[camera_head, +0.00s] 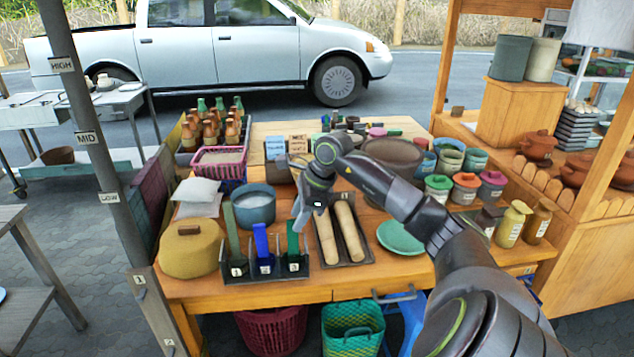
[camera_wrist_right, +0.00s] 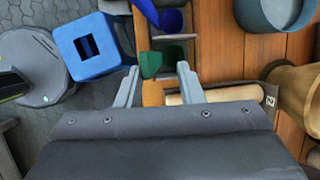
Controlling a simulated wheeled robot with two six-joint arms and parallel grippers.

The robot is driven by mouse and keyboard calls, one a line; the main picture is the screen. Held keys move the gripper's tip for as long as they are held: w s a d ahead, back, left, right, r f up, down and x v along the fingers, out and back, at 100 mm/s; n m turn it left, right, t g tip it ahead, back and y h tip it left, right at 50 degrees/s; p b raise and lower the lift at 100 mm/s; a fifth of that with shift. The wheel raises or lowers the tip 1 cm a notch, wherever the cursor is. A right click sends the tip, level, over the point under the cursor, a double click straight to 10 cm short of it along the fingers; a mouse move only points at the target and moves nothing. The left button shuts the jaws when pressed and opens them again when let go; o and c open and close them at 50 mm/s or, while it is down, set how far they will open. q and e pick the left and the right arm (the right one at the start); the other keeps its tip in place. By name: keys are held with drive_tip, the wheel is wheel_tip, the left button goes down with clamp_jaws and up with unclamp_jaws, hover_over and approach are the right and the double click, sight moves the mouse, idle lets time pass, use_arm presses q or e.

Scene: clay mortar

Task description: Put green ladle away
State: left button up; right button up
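A green ladle (camera_head: 293,247) stands upright in slot 3 at the right end of the dark rack (camera_head: 268,274) at the table's front, beside a blue ladle (camera_head: 262,246) and a taller dark green one (camera_head: 232,236). My right gripper (camera_head: 303,222) is just above and right of the green ladle. In the right wrist view, my right gripper (camera_wrist_right: 158,74) has its fingers spread apart. The green ladle (camera_wrist_right: 150,64) shows between and beyond the fingertips. I cannot tell whether they touch it. My left gripper is not in view.
A dark tray with two clay rolls (camera_head: 349,231) lies right of the rack, and a green plate (camera_head: 400,237) beyond it. A blue-grey pot (camera_head: 254,206) stands behind the ladles. A lidded tan pot (camera_head: 191,250) sits left. A blue stool (camera_wrist_right: 95,46) stands below the table edge.

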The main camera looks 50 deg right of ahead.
drive_tip(key=b+v, duration=0.2)
drive_tip(key=v, duration=1.2)
drive_tip(key=shift+w, duration=0.1)
